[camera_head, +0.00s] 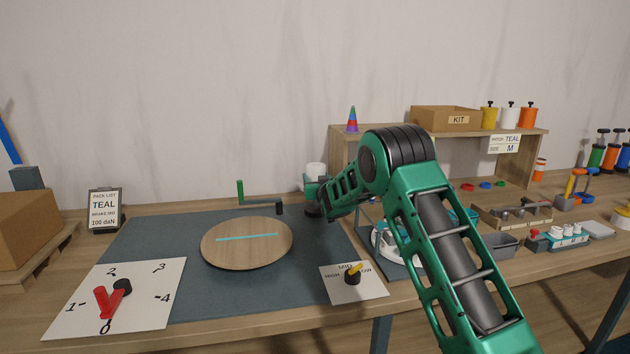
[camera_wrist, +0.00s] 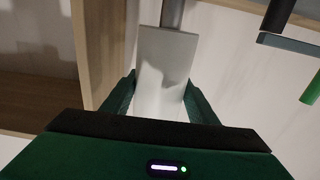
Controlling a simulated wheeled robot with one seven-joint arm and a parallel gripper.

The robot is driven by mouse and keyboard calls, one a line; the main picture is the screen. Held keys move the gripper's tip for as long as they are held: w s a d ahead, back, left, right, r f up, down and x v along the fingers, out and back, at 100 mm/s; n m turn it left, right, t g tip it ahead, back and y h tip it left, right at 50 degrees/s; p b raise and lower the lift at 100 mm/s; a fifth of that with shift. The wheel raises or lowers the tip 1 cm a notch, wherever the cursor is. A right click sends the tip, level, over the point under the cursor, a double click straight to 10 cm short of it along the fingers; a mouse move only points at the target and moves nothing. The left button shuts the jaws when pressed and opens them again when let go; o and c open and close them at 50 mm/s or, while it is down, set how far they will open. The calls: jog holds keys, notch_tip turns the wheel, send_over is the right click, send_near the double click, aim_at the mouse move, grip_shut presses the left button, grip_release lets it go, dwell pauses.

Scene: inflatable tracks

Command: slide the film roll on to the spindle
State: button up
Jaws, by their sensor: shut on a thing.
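My gripper (camera_head: 316,187) is shut on the film roll (camera_head: 316,169), a pale white cylinder, above the back right of the mat. In the wrist view the roll (camera_wrist: 165,75) lies between the two fingers (camera_wrist: 160,98). A grey cylinder (camera_wrist: 172,14) shows at the roll's far end; I cannot tell whether it is the spindle or the roll's own core. A round wooden turntable (camera_head: 240,252) with a teal line lies left of my gripper. A crank with a green handle (camera_head: 240,190) stands behind it and also shows in the wrist view (camera_wrist: 311,92).
A dial board (camera_head: 150,310) with a red pointer and a smaller board with a yellow-marked knob (camera_head: 353,276) lie in front. A wooden shelf (camera_head: 530,150) with a kit box (camera_head: 445,119) stands close at right. The blue-grey mat (camera_head: 180,240) has bare room at left.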

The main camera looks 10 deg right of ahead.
jog(key=shift+f, duration=1.55)
jog(key=o, duration=1.5)
jog(key=shift+f, duration=0.15)
jog(key=shift+s, duration=0.1)
jog(key=s, duration=1)
jog(key=shift+s, duration=0.3)
